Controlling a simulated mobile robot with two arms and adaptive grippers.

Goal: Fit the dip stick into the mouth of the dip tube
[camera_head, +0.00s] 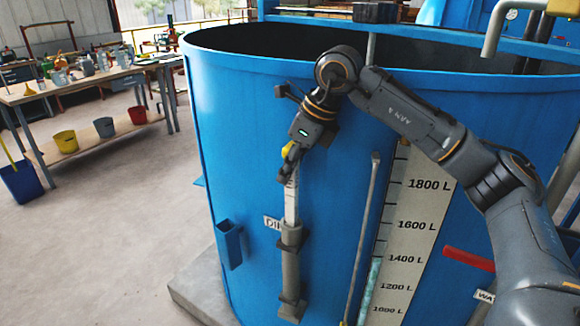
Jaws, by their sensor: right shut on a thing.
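My right gripper (289,162) comes down in front of the blue tank and is shut on the dip stick (291,203) near its top. The dip stick is a pale, flat strip with dark marks, hanging nearly upright below the fingers. A yellow part shows beside the fingers. The dip tube (290,268) is a grey upright pipe held to the tank wall by dark brackets. The stick's lower end meets the tube's mouth (291,228) in the picture; I cannot tell whether it is inside or in front. My left gripper is not in view.
The big open blue tank (235,130) fills the middle. Right of the tube are a thin grey pipe (367,230), a litre scale (412,215) and a red lever (468,258). A small blue holder (229,245) sits left. A workbench (85,83) stands far left.

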